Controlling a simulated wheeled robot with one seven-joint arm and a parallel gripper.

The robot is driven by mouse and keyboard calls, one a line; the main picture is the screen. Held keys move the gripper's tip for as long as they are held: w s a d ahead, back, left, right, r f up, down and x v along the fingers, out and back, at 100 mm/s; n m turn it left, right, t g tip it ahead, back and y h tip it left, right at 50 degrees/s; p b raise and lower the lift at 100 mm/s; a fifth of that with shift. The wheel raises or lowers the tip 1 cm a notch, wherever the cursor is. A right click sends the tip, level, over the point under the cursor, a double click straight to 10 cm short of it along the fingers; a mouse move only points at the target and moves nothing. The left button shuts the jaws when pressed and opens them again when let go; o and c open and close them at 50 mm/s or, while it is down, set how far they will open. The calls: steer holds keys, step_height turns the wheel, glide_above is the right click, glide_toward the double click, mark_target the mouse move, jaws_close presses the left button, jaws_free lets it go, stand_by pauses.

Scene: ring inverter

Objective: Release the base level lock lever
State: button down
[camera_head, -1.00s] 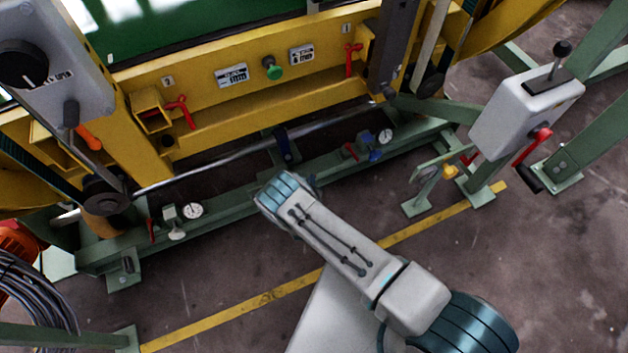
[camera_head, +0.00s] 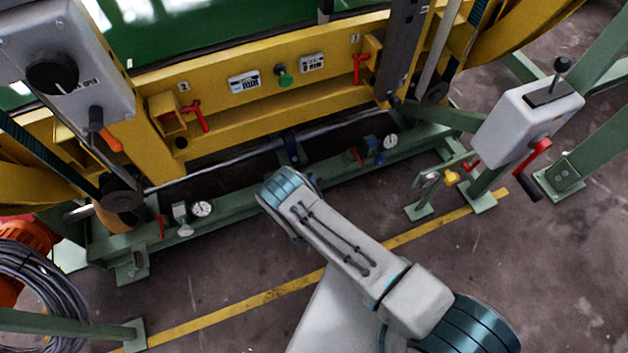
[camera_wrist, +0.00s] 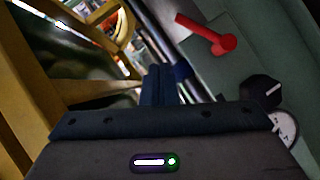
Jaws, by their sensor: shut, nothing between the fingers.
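Two small red levers stand on the green base beam: the left red lever (camera_head: 161,226) beside a grey fitting and a round gauge, and the right red lever (camera_head: 357,154) beside a blue fitting and a gauge. I cannot tell which one is the base level lock lever. In the wrist view a red lever (camera_wrist: 208,32) lies above and right of my gripper (camera_wrist: 160,72), apart from it. My gripper's dark fingers are together and empty. In the head view my arm hides most of the gripper, which is over the beam between the two levers.
Dial gauges (camera_head: 202,209) (camera_head: 390,141) sit on the beam. A yellow frame (camera_head: 270,110) with red handles and a green button (camera_head: 284,78) rises behind. A white control box (camera_head: 525,122) with a red crank stands right. A cable coil (camera_head: 35,300) lies left. Floor between is clear.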

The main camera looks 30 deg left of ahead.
steer(key=s+d+r+p, duration=0.1)
steer(key=s+d+r, duration=0.3)
steer(key=s, duration=0.3)
steer(key=shift+d+p, duration=0.15)
steer(key=shift+p, duration=0.2)
steer(key=shift+w, duration=0.1)
